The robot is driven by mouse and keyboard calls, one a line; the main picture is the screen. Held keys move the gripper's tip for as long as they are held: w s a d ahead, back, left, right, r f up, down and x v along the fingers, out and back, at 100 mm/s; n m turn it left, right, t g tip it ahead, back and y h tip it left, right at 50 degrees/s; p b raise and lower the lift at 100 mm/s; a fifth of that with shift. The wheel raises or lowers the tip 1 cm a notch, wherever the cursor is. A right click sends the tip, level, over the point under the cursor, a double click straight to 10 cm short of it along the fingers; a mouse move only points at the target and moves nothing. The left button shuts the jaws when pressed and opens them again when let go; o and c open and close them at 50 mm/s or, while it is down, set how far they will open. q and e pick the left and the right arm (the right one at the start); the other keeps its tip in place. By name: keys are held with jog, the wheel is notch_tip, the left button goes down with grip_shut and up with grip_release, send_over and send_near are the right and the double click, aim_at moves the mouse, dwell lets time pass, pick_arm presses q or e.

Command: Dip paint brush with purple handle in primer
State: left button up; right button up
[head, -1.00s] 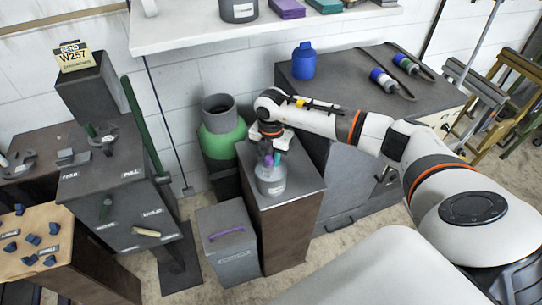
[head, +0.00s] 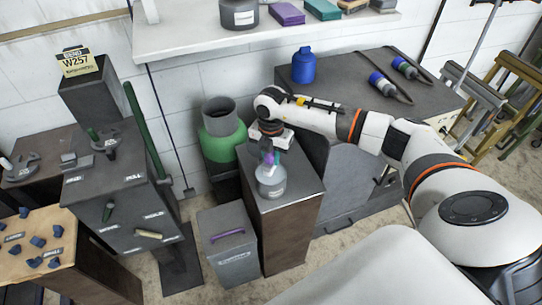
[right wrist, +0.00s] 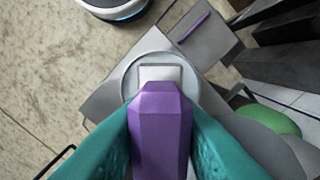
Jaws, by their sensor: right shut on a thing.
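The paint brush has a purple handle (right wrist: 160,125) and a pale ferrule or head (right wrist: 160,73) beyond it. My right gripper (head: 269,152) is shut on the handle, with teal fingers on both sides of it in the right wrist view. The brush points down at a round grey jar (head: 271,183), which stands on a narrow dark cabinet. In the right wrist view the brush head lies over the jar's round top (right wrist: 132,72). The bristle tip is hidden, so I cannot tell how deep it sits. My left gripper is not in view.
A green gas cylinder (head: 222,138) is behind left. A worktop with a blue bottle (head: 303,64) is behind right.

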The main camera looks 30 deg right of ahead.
jog(key=shift+r+p, duration=1.45)
jog(key=shift+r, duration=0.85)
